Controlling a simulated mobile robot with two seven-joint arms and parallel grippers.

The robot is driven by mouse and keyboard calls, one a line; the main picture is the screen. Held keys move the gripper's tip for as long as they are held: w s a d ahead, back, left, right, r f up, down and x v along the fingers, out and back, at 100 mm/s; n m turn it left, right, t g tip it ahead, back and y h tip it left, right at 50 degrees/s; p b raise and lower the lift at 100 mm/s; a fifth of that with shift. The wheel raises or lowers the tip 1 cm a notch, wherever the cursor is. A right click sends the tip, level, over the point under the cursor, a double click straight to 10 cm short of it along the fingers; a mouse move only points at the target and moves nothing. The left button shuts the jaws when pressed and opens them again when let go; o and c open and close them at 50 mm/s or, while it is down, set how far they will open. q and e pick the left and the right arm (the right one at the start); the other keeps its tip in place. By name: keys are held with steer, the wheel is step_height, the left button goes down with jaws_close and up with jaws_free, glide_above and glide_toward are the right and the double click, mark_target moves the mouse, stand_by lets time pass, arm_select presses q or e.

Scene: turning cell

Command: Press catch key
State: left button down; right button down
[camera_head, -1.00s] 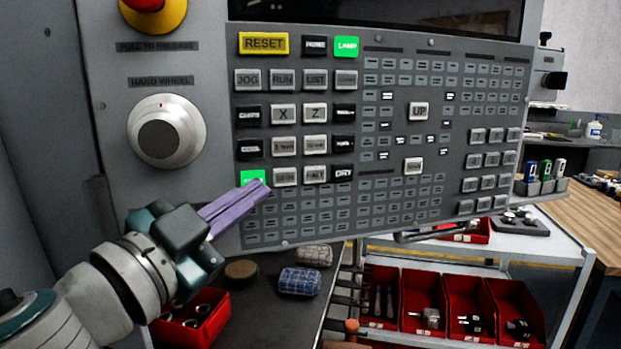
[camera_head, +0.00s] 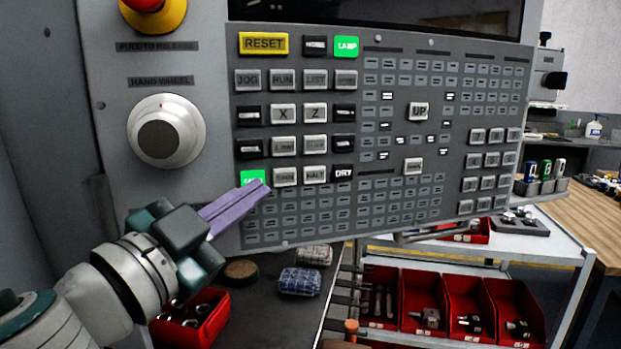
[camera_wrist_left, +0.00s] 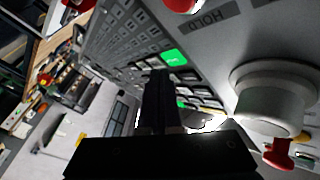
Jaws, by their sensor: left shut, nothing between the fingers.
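The control panel (camera_head: 450,190) carries rows of keys; I cannot make out a catch label on any of them. A lit green key (camera_head: 253,178), its label unreadable, is at the lower left of the main key block. My left gripper (camera_head: 262,187) is shut and empty, its purple fingers pointing up and right. Its tips overlap the lower right of this green key in the head view; contact is not clear. In the left wrist view the dark fingertips (camera_wrist_left: 158,75) show beside the green key (camera_wrist_left: 174,57). My right gripper is out of view.
The hand wheel (camera_head: 165,132) and the red and yellow stop button (camera_head: 153,14) stand out left of the keys. Below are a red bin of round parts (camera_head: 193,320), a blue patterned bundle (camera_head: 300,281) and a cart with red bins (camera_head: 424,303).

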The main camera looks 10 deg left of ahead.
arm_select(q)
steer(key=shift+w, duration=0.15)
stand_by(0.4)
steer(key=shift+w+a, duration=0.2)
steer(key=shift+w, duration=0.05)
